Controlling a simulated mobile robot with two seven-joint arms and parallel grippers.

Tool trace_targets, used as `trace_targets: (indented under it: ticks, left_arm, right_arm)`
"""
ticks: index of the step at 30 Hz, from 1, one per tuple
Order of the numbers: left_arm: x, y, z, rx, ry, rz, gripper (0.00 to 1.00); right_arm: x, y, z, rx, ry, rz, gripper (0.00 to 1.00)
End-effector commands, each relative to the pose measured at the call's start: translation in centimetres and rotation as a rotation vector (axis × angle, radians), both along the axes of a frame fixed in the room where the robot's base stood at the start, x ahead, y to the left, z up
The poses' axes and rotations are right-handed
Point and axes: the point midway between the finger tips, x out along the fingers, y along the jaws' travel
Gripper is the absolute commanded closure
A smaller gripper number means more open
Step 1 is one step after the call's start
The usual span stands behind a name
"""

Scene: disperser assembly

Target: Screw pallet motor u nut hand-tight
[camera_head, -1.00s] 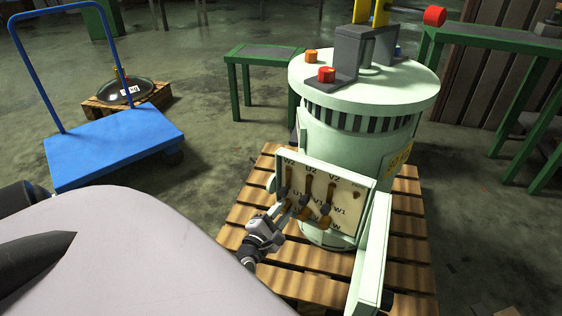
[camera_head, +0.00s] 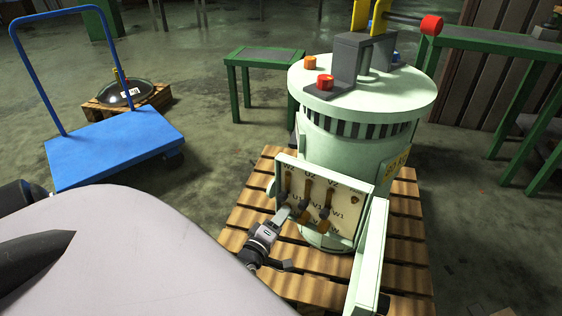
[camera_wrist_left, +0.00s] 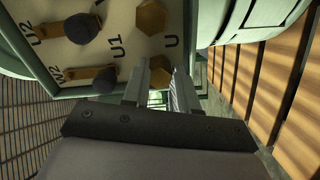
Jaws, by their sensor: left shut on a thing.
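The pale green motor (camera_head: 345,150) stands upright on a wooden pallet. Its open terminal box (camera_head: 345,228) shows a board labelled W2, U2, V2 over U1, V1, W1. My left gripper (camera_head: 284,214) reaches the lower left of this board. In the left wrist view my left gripper (camera_wrist_left: 160,82) has its fingers on both sides of the brass hex U nut (camera_wrist_left: 159,70), beside the letter U, and is shut on it. The fingers partly cover the nut; in the head view the gripper hides it. Another brass nut (camera_wrist_left: 151,17) sits beside it. My right gripper is not in view.
The pallet (camera_head: 245,225) lies under the motor. The box's open cover (camera_head: 369,260) stands out at the right of the board. A blue cart (camera_head: 115,148) is at the left, with green tables (camera_head: 262,57) behind. Floor between cart and pallet is clear.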

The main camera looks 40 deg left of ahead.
Motion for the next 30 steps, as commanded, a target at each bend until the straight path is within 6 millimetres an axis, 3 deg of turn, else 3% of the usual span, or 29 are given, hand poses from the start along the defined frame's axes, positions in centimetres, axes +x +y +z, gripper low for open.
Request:
trace_targets:
  ticks: [30]
  left_arm:
    - [-0.16, 0.22, -0.36, 0.864, 0.209, 0.0, 1.0]
  right_arm:
    - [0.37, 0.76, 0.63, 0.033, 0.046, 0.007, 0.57]
